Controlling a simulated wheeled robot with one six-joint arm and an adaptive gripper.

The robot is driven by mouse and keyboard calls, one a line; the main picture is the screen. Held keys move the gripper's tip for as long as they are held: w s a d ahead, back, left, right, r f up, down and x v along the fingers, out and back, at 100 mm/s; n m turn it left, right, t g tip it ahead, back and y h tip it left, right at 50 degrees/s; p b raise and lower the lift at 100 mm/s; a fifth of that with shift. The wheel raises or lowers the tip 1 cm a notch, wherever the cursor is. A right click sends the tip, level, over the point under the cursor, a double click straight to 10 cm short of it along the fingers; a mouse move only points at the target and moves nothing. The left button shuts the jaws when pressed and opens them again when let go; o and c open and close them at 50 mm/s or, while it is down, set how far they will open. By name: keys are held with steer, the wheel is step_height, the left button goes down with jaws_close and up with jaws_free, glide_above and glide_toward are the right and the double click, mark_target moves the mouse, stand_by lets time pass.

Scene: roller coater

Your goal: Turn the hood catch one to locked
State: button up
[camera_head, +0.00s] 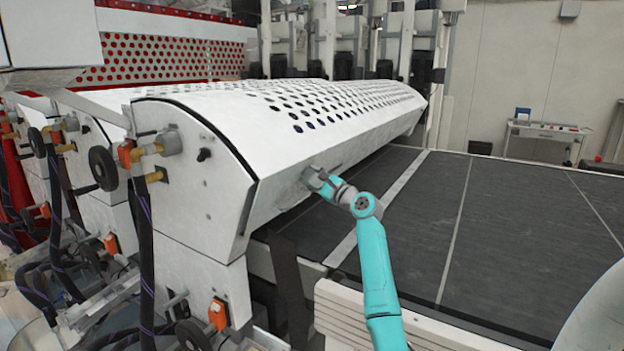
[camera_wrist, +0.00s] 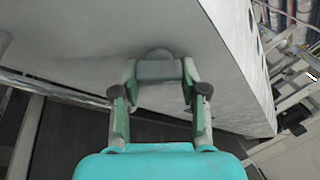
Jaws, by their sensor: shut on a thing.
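The white hood (camera_head: 225,165) with rows of round holes spans the machine in the head view. My gripper (camera_head: 316,180) is at the hood's lower front edge, near its left end. In the wrist view my gripper (camera_wrist: 160,72) has its two fingers closed on the sides of a small grey catch (camera_wrist: 158,69). The catch sits against the hood's pale face (camera_wrist: 90,40), with a rounded part showing just beyond the fingertips. In the head view the gripper mostly hides the catch. I cannot read from these frames whether it stands at locked.
A dark conveyor belt (camera_head: 480,210) runs to the right below the hood. Black handwheels (camera_head: 103,168), hoses and orange fittings crowd the machine's left end. A pale ribbed panel (camera_head: 400,320) lies near my arm. A small table (camera_head: 546,130) stands by the back wall.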

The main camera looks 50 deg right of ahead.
steer(key=n+t+h, duration=0.1)
steer(key=n+h, duration=0.1)
steer(key=n, duration=0.1)
steer(key=shift+r+n+t+h, duration=0.15)
steer(key=shift+n+t+h, duration=0.15)
steer(key=shift+n+h, duration=0.55)
steer(key=shift+n+y, duration=0.25)
steer(key=shift+n, duration=0.3)
steer(key=o, duration=1.2)
steer(key=shift+c, duration=0.2)
steer(key=shift+s, duration=0.1)
steer(key=v, duration=1.2)
steer(key=shift+f, duration=0.2)
